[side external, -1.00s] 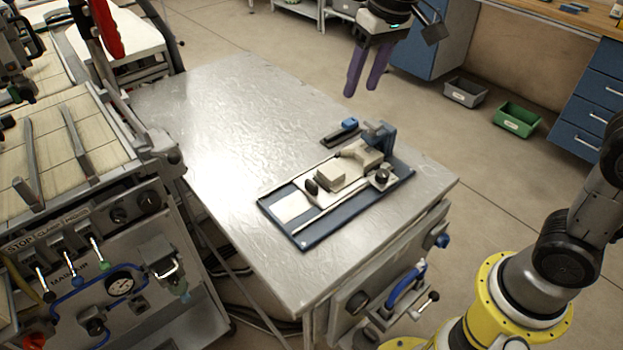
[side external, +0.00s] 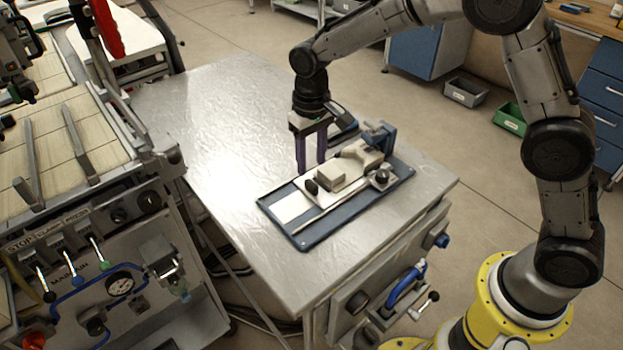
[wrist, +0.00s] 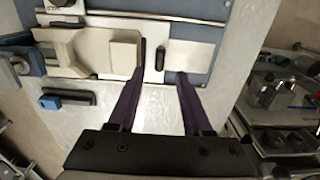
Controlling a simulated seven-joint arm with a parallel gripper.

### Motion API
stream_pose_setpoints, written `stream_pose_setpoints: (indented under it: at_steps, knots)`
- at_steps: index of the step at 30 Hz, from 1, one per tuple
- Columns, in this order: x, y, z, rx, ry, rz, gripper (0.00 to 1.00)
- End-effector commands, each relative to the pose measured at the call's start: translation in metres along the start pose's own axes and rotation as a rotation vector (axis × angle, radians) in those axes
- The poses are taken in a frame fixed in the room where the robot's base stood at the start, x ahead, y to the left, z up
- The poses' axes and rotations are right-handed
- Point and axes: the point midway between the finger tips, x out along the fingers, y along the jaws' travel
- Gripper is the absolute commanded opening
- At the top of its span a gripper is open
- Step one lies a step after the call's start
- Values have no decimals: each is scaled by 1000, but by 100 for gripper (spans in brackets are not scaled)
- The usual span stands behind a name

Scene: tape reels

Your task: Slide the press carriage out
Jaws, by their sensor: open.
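The press carriage is a pale plate with a cream block (side external: 330,178) on the blue-based press fixture (side external: 312,241) on the metal table. A small black upright handle (side external: 311,187) stands at its left end. In the wrist view the carriage block (wrist: 122,52) is left of the black handle (wrist: 160,56). My gripper (side external: 312,168) is open and empty, fingers pointing down, just behind the handle in the side view. In the wrist view the handle appears between and just beyond my fingertips (wrist: 163,73). I cannot tell whether a finger touches it.
A white pad (side external: 292,206) lies at the fixture's left end, with rails alongside. A blue clamp block (side external: 380,136) stands at its right end. A black bar with a blue grip (wrist: 68,99) lies behind the fixture. The table (side external: 210,120) is clear to the left.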

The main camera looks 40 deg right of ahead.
Motion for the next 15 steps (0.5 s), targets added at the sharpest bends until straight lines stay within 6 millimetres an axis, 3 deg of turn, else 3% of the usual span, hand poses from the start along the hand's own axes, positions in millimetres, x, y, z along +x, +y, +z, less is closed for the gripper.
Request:
stream_pose_setpoints:
  at_steps: [6, 15]
  knots:
    - [40, 0, 1, 0, -3, 1, 50]
    - [63, 0, 0, 0, 1, 0, 50]
